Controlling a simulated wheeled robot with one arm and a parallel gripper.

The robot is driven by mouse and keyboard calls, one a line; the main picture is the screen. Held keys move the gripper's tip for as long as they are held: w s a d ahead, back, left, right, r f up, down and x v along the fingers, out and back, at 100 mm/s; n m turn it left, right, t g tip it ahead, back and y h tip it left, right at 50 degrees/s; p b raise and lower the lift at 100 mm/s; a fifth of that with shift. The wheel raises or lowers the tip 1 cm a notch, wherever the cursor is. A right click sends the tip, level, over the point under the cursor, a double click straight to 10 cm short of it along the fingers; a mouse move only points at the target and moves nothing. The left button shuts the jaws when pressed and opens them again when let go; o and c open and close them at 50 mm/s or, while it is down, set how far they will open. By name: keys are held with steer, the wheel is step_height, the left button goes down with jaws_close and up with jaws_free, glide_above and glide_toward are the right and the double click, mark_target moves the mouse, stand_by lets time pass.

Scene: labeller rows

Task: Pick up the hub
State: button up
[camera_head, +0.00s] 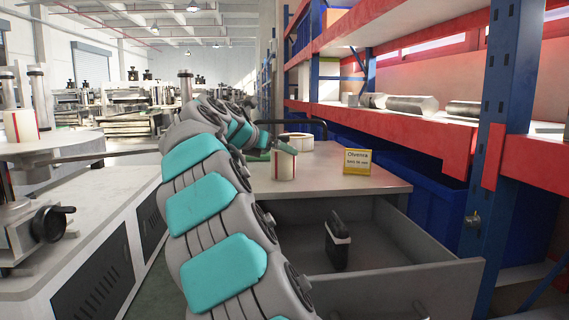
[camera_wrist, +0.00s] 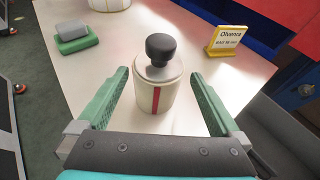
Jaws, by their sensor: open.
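A white roll (camera_wrist: 157,97) with a red stripe stands upright on the table, with a black knob-like piece (camera_wrist: 160,48) on a grey disc at its top. This piece may be the hub; no label confirms it. My gripper (camera_wrist: 159,76) is open, with its green fingers on either side of the roll and nothing clamped. In the head view the roll (camera_head: 283,166) stands on the table beyond my arm, and a green part of my gripper (camera_head: 285,147) shows over its top. The black piece cannot be made out there.
A yellow-edged sign (camera_head: 357,162) stands right of the roll. A green block with a grey piece (camera_wrist: 75,40) lies to the left, and another white roll (camera_head: 301,141) stands behind. An open drawer (camera_head: 390,283) holds a black-and-white object (camera_head: 338,242). Red shelving (camera_head: 385,125) rises at right.

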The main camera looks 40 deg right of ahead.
mark_target(289, 155)
steer(key=x, duration=0.7)
steer(key=shift+w+f, duration=0.15)
steer(key=shift+w, duration=0.05)
steer(key=c, duration=1.4)
steer(key=shift+c, duration=0.3)
